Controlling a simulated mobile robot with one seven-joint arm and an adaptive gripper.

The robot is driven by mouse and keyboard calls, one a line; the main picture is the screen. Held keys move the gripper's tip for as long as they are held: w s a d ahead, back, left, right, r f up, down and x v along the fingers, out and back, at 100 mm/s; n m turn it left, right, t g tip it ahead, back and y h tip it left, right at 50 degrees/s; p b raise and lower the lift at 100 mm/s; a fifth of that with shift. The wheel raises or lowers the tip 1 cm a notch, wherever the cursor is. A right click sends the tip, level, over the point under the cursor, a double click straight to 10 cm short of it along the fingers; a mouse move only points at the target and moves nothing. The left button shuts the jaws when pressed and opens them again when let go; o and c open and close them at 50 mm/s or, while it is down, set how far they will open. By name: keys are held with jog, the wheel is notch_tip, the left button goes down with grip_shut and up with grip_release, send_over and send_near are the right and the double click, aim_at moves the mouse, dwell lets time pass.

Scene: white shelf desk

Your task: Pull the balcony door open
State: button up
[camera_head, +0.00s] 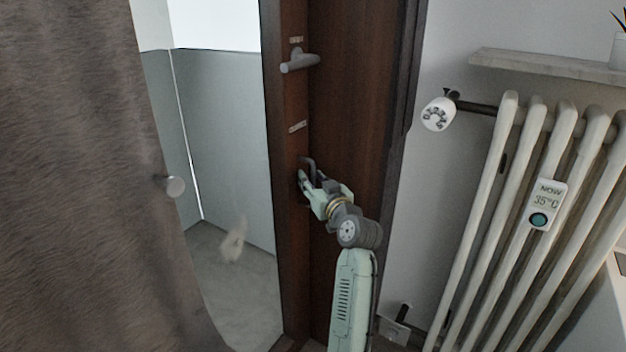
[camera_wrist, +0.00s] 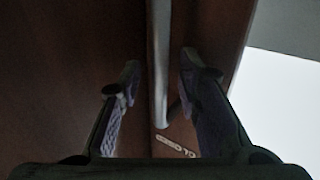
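The balcony door is dark brown wood (camera_head: 293,230), with a pale area seen beyond its left edge in the head view. A grey handle (camera_head: 308,163) sits low on the wood, and its bar (camera_wrist: 159,60) runs upright through the wrist view. My gripper (camera_head: 308,186) is at this handle. In the wrist view my gripper (camera_wrist: 159,70) is open, with one finger on each side of the bar and visible gaps between. A second grey lever (camera_head: 299,62) is higher up on the wood. Whether the door is ajar I cannot tell.
A brown curtain (camera_head: 80,180) hangs at the left, with a round grey knob (camera_head: 174,187) at its edge. A white radiator (camera_head: 530,200) with a valve (camera_head: 438,114) stands at the right, below a shelf (camera_head: 540,65). A door stop-like fitting (camera_head: 395,328) is low beside the frame.

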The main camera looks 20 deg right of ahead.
grip_shut()
dwell(0.8)
